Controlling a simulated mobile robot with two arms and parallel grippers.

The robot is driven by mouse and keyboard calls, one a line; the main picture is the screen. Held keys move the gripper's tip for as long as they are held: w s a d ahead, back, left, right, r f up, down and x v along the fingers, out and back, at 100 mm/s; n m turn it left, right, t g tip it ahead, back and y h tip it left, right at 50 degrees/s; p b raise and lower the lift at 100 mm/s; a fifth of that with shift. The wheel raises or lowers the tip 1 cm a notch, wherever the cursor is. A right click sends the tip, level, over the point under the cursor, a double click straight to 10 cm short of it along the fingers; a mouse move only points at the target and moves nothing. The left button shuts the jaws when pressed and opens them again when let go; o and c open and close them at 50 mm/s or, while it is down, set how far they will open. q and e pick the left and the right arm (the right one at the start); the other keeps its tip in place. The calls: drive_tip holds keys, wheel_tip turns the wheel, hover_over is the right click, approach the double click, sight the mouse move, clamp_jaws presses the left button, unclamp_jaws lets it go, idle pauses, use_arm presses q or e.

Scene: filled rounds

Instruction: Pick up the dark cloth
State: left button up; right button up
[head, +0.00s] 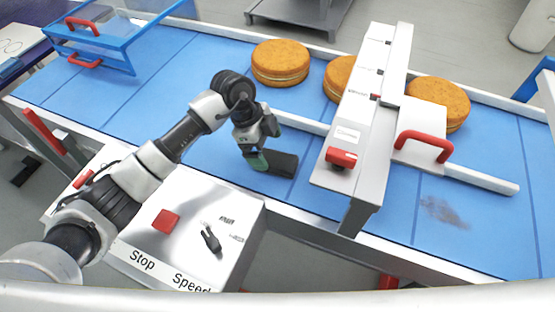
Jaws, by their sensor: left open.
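A dark grey folded piece, which looks like the dark cloth (283,164), lies on the blue conveyor belt (330,208) in the middle of the head view, left of the white machine bridge. My left gripper (264,146) is right over its left end, pointing down. Its jaws are open, with teal pads showing. One fingertip overlaps the cloth's left edge in the picture; I cannot tell whether it touches. The gripper hides part of the cloth's left side. My right gripper is not in view.
A white bridge (368,110) with red handles crosses the belt on the right. Several round orange cakes (280,62) sit along the far side. A dark smudge (443,211) marks the belt at right. A control box (190,222) with a red button stands in front. A blue-framed guard (105,45) is at far left.

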sight(276, 159)
use_arm(q)
drive_tip(key=x, duration=0.2)
drive_tip(key=p+x, duration=0.1)
drive_tip(key=shift+s+d+f, duration=0.15)
drive_tip(key=shift+d, duration=0.35)
drive_tip(key=shift+f, duration=0.3)
drive_tip(key=shift+f, duration=0.15)
drive_tip(key=c, duration=1)
wheel_tip(276, 159, up, 10)
drive_tip(key=b, duration=0.1)
drive_tip(key=shift+b, duration=0.4)
